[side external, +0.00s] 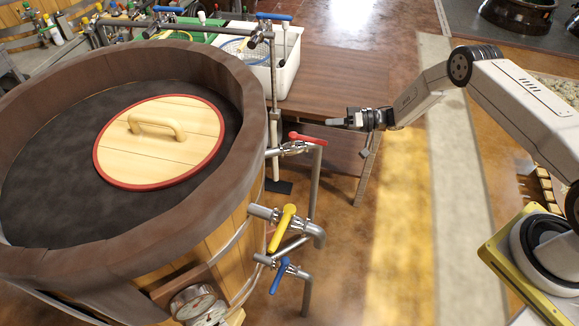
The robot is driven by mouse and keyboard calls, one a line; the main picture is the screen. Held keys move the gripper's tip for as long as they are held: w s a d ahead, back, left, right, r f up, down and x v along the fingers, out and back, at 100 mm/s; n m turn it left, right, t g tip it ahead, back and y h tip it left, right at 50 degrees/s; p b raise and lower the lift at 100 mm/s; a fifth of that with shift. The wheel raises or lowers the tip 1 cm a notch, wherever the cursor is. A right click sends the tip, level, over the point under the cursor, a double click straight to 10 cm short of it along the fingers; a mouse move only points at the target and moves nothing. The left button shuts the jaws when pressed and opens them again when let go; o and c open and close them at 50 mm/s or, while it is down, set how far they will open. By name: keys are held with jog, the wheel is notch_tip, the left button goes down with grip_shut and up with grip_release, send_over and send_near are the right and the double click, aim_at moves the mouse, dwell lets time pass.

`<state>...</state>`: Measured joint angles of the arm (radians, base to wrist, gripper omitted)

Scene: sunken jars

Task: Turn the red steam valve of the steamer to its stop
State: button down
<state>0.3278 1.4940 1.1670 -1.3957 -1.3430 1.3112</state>
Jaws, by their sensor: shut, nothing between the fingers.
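The red valve handle (307,138) sits on a metal pipe on the right side of the big wooden steamer (225,245), below its rim. The handle points to the right, roughly along the pipe. My gripper (336,122) is shut and empty. In the picture it shows just right of and above the red handle, with a small gap between them. How far apart they are in depth I cannot tell.
A yellow valve handle (282,228) and a blue valve handle (279,275) sit on pipes below the red one. A wooden lid (160,142) lies inside the steamer. A brown table (335,85) with a white bin (285,65) stands behind. Floor right of the pipes is clear.

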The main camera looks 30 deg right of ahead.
jog(key=s+a+n+t+h, duration=0.4)
jog(key=a+n+t+h, duration=0.3)
jog(key=a, duration=0.3)
jog(key=s+d+n+h, duration=0.1)
jog(key=s+n+h, duration=0.6)
jog(key=s+h, duration=0.15)
jog(key=shift+y, duration=0.25)
notch_tip(320, 180, down, 6)
jog(key=shift+d+r, duration=0.1)
jog(key=shift+d, duration=0.05)
jog(key=shift+w, duration=0.1)
send_near(311, 142)
jog(key=w+a, duration=0.2)
jog(key=w, duration=0.2)
jog(key=shift+w+d+f, duration=0.25)
jog(key=shift+w+d, duration=0.35)
jog(key=shift+d, duration=0.05)
jog(key=shift+w+d+f, duration=0.2)
jog(key=shift+w+d, duration=0.4)
